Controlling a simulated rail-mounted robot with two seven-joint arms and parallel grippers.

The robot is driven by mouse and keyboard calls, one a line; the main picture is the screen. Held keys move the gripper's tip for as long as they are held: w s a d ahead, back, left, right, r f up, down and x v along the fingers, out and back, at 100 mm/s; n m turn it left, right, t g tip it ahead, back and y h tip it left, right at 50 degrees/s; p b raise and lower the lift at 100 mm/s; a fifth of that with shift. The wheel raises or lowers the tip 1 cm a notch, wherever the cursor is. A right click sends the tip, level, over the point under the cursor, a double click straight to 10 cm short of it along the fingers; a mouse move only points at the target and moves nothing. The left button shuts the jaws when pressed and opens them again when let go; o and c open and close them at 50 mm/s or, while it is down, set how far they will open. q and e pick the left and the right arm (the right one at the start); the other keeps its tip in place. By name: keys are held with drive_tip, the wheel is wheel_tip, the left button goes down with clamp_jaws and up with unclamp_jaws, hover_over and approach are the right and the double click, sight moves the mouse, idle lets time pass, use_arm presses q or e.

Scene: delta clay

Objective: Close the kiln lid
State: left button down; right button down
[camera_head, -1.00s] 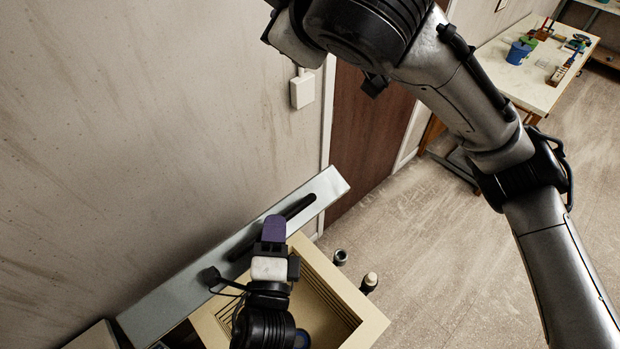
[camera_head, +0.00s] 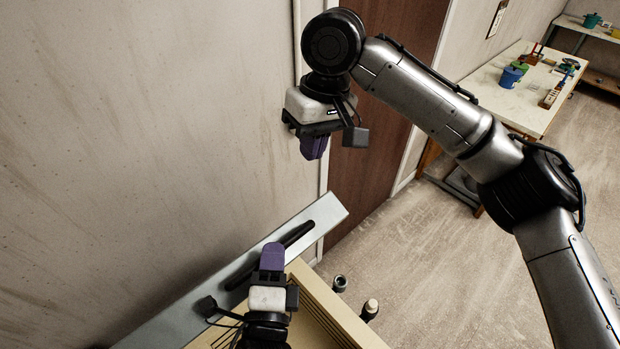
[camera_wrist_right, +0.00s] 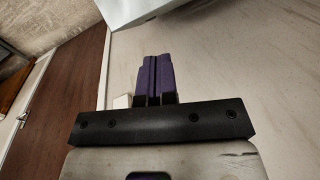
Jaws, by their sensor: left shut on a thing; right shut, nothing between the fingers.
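The kiln lid (camera_head: 190,310) is a long grey slab, raised and tilted up beside the wall, with a black bar handle (camera_head: 297,234) on its face. The cream kiln body (camera_head: 330,305) lies below it, its top open and mostly cut off by the lower picture edge. My left gripper (camera_head: 272,258) has purple fingers shut on the handle; its fingers partly hide the bar. My right gripper (camera_head: 314,147) is shut and empty, above and apart from the lid, near the wall. Its closed purple fingers show in the right wrist view (camera_wrist_right: 155,75).
The wall (camera_head: 130,130) runs close behind the lid. A brown door (camera_head: 385,150) stands to its right.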

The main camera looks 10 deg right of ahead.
use_arm(q)
drive_tip(key=shift+w+f, duration=0.1)
drive_tip(key=shift+f, duration=0.3)
use_arm(e)
hover_over(309, 209)
drive_tip(key=s+a, duration=0.1)
drive_tip(key=s, duration=0.1)
drive_tip(key=f, duration=0.9)
drive_tip(key=shift+w+a, duration=0.15)
drive_tip(key=shift+w, duration=0.05)
drive_tip(key=shift+s+f, duration=0.95)
drive_tip(key=shift+f, duration=0.15)
drive_tip(key=shift+s+f, duration=0.45)
